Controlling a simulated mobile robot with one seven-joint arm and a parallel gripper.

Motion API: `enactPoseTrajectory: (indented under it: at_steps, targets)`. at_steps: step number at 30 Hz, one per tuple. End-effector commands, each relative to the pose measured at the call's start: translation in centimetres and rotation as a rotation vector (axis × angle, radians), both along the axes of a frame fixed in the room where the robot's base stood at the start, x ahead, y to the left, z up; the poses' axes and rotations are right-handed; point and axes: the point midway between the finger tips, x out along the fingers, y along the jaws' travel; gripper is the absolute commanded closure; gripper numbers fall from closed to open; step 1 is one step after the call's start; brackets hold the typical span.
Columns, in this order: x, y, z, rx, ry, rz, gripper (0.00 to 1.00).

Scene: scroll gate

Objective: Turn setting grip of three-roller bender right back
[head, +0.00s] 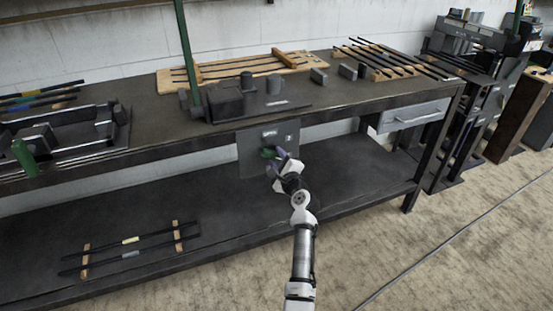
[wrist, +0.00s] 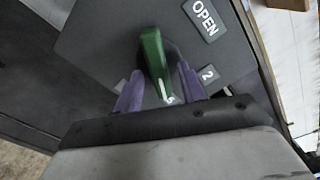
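A green grip (wrist: 153,62) stands out from a dark grey panel (wrist: 100,35) labelled OPEN and 2. In the head view the panel (head: 253,158) hangs below the bench's front edge, under a dark machine block (head: 226,103) with a tall green lever (head: 186,45). The green grip (head: 267,153) shows there just left of my gripper (head: 276,158). In the wrist view my gripper (wrist: 158,88) has two purple fingers, one on each side of the green grip, with gaps visible. Part of the panel is hidden behind my gripper.
The bench top (head: 150,125) carries a wooden rack (head: 240,69), black rods (head: 385,58) and a framed device (head: 65,135) with a green handle at left. A lower shelf (head: 130,205) holds two bars. Open floor (head: 450,265) lies at the right front.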

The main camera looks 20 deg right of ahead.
Motion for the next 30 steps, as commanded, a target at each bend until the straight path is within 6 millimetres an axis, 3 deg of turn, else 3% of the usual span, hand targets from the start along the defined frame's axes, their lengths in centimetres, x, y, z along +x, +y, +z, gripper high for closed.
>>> enactPoseTrajectory:
  at_steps: [11, 20, 30]
  targets:
    - [0.52, 0.08, 0.01, -0.001, -0.001, 0.001, 0.61]
    - [0.49, 0.06, 0.02, -0.001, -0.001, 0.001, 1.0]
    - [0.5, 0.09, -0.09, -0.04, -0.002, 0.002, 1.0]
